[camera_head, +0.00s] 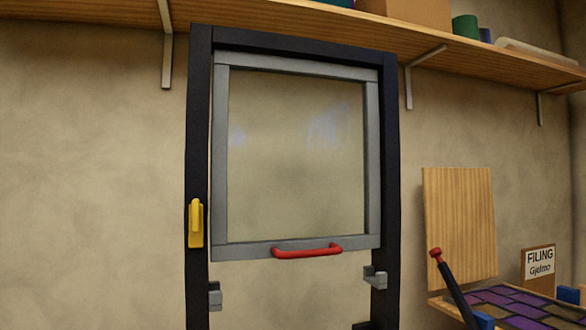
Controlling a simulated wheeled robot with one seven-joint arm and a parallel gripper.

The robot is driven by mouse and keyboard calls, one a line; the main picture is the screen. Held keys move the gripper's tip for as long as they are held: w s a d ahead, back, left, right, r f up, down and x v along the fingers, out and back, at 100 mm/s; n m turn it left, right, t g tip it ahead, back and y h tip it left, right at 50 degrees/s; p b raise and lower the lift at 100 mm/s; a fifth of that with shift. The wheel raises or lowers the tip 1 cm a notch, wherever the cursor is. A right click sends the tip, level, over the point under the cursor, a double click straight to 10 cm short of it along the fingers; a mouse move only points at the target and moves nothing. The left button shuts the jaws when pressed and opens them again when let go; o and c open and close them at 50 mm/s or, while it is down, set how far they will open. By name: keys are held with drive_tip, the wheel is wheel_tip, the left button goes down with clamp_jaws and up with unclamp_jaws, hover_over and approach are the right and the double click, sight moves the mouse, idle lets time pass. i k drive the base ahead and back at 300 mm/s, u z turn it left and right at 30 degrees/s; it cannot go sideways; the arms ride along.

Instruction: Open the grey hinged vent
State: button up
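The grey vent (220,160) is a grey-framed clear pane inside a tall dark frame (198,120). A red bar handle (307,251) is fixed along its bottom rail. A yellow latch (196,224) sits upright on the dark frame's left post, beside the vent's lower left corner. Wall shows through the dark frame below the bottom rail. I cannot tell from this view whether the vent stands slightly ajar. No hinge can be made out clearly. My gripper is not in view.
Grey brackets (215,296) (375,277) stick out from both posts below the vent. A wooden shelf (290,25) runs above. At lower right are an upright wooden board (460,225), a dark red-ended rod (452,285), a FILING sign (538,268) and a purple leaded panel (515,303).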

sight(221, 250)
drive_tip(key=k, duration=1.3)
drive_tip(key=u, duration=0.6)
drive_tip(key=i, duration=1.25)
drive_tip(key=z, duration=0.25)
